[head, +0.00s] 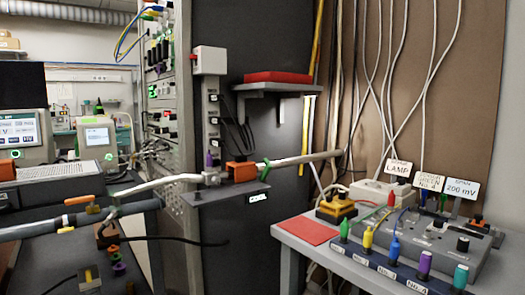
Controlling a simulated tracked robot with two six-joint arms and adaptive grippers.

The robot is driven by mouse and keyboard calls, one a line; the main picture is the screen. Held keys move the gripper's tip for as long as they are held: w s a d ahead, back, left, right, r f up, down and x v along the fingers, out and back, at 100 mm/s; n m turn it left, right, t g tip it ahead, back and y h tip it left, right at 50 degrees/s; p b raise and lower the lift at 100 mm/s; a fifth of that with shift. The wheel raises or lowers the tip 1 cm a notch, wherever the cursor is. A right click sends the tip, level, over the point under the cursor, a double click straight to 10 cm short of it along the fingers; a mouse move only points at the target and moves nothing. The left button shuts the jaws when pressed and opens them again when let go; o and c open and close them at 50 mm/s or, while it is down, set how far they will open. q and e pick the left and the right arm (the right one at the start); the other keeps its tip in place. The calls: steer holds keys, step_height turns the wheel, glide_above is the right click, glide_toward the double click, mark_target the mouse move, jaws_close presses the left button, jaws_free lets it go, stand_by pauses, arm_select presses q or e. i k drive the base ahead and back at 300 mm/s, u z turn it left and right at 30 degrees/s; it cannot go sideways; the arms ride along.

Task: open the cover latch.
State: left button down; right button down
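No part is clearly marked as the cover latch, and I cannot tell which one it is. An orange block (241,171) sits on the pale tube above a small dark shelf. An orange handle-like piece (80,199) sits by the thicker grey tube at the left. A small orange part (478,220) shows at the right end of the control box (430,236). Neither of my grippers can be made out in the head view.
A grey side table at the right carries the control box, coloured knobbed plugs (395,248) and a red pad (307,230). A wall shelf (270,86) holds a red block. The pale tube (300,159) crosses the middle. Cables hang at the right. Instruments (98,135) stand at the left.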

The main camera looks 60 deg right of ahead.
mark_target(266, 172)
steer(key=z, duration=0.5)
steer(key=k, duration=0.4)
steer(key=z, duration=0.8)
steer(key=i, duration=0.5)
steer(key=z, duration=0.1)
